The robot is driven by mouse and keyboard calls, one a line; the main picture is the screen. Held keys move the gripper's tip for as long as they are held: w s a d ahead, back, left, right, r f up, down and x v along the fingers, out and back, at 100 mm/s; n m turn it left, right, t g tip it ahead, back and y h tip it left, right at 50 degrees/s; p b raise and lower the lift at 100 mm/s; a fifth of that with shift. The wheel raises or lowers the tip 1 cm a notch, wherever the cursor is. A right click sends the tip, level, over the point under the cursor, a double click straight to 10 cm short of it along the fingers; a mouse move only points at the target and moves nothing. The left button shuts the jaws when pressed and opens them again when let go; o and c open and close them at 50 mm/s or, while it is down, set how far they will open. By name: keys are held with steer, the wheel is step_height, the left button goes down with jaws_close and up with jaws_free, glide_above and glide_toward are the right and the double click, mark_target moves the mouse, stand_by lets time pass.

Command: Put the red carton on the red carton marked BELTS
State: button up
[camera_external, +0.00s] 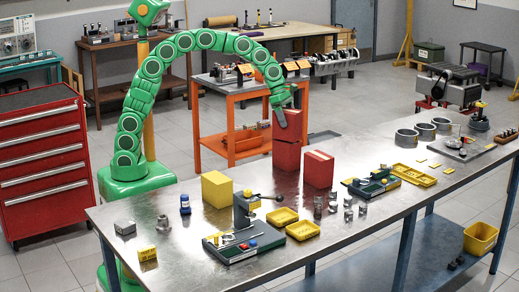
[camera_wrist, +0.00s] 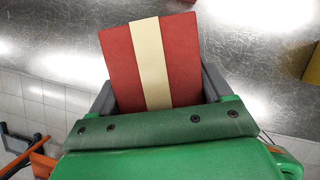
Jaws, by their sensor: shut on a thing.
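My gripper (camera_external: 284,108) is shut on a red carton (camera_external: 289,127) at the back edge of the metal table. In the wrist view this held carton (camera_wrist: 118,55) has a cream stripe and sits between the grey fingers of my gripper (camera_wrist: 158,92). Another red carton (camera_external: 286,156) stands directly below it on the table; whether the two touch, I cannot tell. A third red carton (camera_external: 319,170) stands upright just to the right, apart from that pair. No BELTS marking is readable on any carton.
The metal table (camera_external: 180,262) also holds a yellow block (camera_external: 216,189), a small press (camera_external: 244,210), yellow trays (camera_external: 282,216) and several small metal parts. An orange cart (camera_external: 240,148) stands behind. Bare tabletop lies between the yellow block and the cartons.

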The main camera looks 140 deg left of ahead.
steer(key=shift+f, duration=0.3)
steer(key=shift+f, duration=0.15)
steer(key=o, duration=1.2)
steer(key=v, duration=1.2)
